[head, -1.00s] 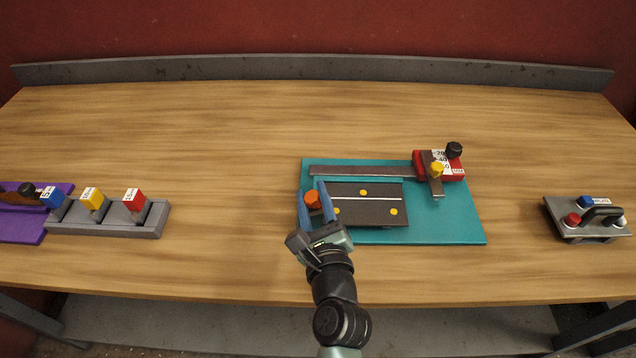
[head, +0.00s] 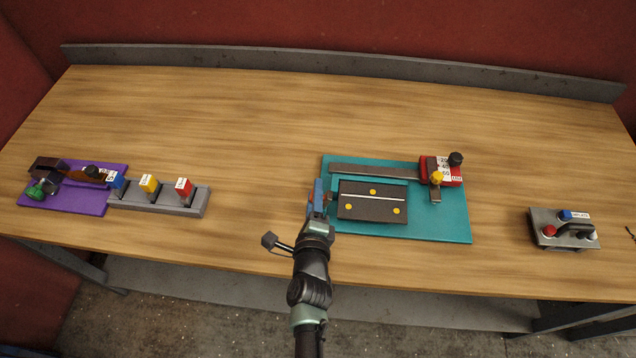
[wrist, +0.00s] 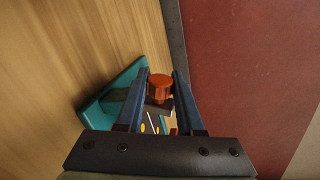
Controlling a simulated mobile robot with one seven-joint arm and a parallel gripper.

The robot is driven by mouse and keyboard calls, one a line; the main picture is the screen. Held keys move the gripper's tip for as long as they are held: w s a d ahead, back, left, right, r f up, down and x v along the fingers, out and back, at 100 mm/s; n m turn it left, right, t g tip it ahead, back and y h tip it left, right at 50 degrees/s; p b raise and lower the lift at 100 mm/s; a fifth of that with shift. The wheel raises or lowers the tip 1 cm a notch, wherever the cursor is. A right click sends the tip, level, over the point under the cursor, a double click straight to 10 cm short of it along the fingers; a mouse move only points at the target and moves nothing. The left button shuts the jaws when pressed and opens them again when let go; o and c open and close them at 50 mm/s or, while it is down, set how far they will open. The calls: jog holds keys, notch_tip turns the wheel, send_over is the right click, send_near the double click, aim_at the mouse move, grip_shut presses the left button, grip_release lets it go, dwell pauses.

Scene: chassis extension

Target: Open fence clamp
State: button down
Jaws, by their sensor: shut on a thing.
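A teal board (head: 445,222) lies on the bench and carries a dark plate (head: 372,203) with yellow dots. My gripper (head: 318,196) is at the plate's left end. In the wrist view an orange-red knob (wrist: 160,86) sits between the two blue fingers, and my gripper is shut on it. In the head view the fingers mostly hide the knob. A long grey-brown bar (head: 373,171) runs along the board's back. It leads to a red block (head: 452,176) with white labels, a yellow knob (head: 437,177) and a black knob (head: 456,158).
At left, a purple board (head: 90,203) holds dark parts and a green knob (head: 40,188). A grey rack (head: 185,206) with blue, yellow and red labelled blocks stands beside it. The bench's back middle is clear.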

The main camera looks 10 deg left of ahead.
jog(key=shift+a+n+p, duration=0.4)
jog(key=shift+n+p, duration=0.5)
jog(key=shift+p, duration=0.7)
jog(key=shift+a+f+n+h+p, duration=0.2)
jog(key=shift+f+n+h+p, duration=0.25)
jog(key=shift+n+p, duration=0.3)
jog(key=c, duration=0.5)
grip_release()
jog(key=shift+s+r, duration=0.1)
jog(key=shift+p+v, duration=0.3)
jog(key=shift+v, duration=6.05)
